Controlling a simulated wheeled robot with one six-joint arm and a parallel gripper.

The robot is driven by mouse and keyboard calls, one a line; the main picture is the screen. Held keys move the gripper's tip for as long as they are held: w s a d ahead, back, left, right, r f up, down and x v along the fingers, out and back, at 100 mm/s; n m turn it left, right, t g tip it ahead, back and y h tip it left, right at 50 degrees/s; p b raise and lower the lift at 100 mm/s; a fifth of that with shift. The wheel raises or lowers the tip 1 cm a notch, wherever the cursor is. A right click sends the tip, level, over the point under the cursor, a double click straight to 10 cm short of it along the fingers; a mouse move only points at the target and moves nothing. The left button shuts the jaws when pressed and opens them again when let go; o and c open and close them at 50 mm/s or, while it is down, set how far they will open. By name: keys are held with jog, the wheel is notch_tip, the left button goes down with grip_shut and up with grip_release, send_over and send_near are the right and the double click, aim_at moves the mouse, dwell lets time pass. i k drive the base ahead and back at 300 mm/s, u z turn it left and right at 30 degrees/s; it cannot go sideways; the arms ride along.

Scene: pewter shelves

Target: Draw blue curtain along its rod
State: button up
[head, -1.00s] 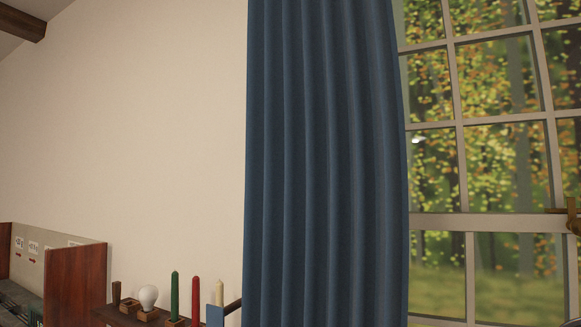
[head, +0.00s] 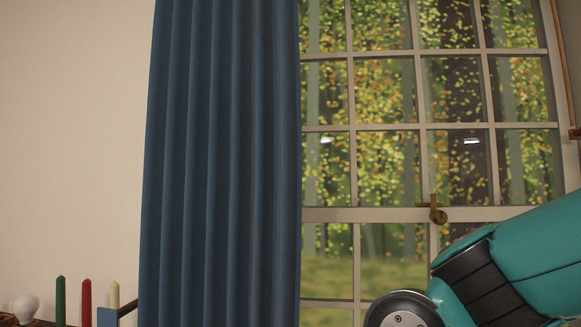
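The blue curtain (head: 220,160) hangs in long vertical folds left of centre in the head view. Its right edge meets the left side of the window (head: 385,150), and most of the panes are uncovered. The rod and the curtain's top are above the frame, and its lower end is cut off. My teal arm enters at the lower right, in front of the window and apart from the curtain in the picture. My gripper is not in view.
A green candle (head: 60,300), a red candle (head: 86,302), a cream candle (head: 114,303) and a light bulb (head: 26,308) stand at the lower left, beside the curtain. A brass latch (head: 438,210) sits on the window's crossbar. The wall (head: 70,130) on the left is bare.

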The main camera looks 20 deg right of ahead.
aim_at(220, 231)
jog(key=u, duration=1.9)
jog(key=k, duration=1.15)
jog(key=z, duration=2.1)
jog(key=i, duration=0.5)
jog(key=z, duration=0.05)
